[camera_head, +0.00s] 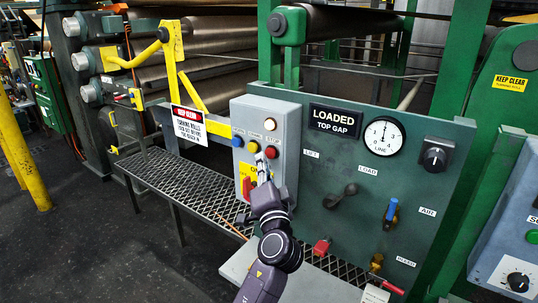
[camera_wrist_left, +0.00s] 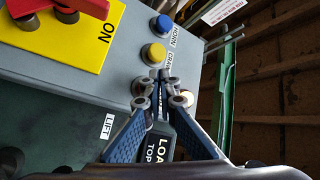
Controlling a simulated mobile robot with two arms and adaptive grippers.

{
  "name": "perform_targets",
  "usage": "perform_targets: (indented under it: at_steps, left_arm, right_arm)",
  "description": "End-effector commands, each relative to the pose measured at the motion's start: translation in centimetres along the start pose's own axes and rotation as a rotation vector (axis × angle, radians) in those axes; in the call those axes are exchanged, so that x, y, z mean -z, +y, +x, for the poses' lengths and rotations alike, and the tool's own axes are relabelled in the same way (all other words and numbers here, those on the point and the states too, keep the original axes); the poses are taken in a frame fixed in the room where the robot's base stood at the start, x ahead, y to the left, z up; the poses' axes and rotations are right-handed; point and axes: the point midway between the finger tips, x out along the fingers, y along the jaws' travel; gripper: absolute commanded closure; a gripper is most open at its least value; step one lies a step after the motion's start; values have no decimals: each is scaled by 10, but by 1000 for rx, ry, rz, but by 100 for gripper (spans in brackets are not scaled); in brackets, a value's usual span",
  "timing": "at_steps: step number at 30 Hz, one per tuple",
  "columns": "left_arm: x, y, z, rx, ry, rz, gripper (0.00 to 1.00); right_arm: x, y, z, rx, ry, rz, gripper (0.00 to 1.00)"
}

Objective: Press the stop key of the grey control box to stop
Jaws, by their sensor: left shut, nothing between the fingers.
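The grey control box (camera_head: 284,130) has a pale round button or lamp (camera_head: 270,124) at the top and a row of blue (camera_head: 238,142), yellow (camera_head: 253,147) and red (camera_head: 271,152) buttons. My left gripper (camera_head: 261,160) is shut and empty, its tips in front of the box, just below and left of the red button. Contact cannot be told. In the left wrist view the shut fingertips (camera_wrist_left: 162,76) lie just beyond the yellow button (camera_wrist_left: 153,54), away from the blue button (camera_wrist_left: 160,26). The red button is hidden there behind the fingers. My right gripper is not in view.
A red rotary switch on a yellow plate (camera_wrist_left: 62,32) is on the same box. A green panel (camera_head: 330,164) with gauge, levers and knobs stands to the right. A mesh shelf (camera_head: 190,185) runs below. Rollers (camera_head: 205,40) lie behind.

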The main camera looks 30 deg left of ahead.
Motion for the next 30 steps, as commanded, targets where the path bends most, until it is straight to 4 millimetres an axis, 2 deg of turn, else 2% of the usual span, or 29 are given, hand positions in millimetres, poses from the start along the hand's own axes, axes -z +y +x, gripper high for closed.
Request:
perform_targets:
  at_steps: [30]
  left_arm:
    - [4, 4, 6, 0, 0, 0, 100]
  right_arm:
    - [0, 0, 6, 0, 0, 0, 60]
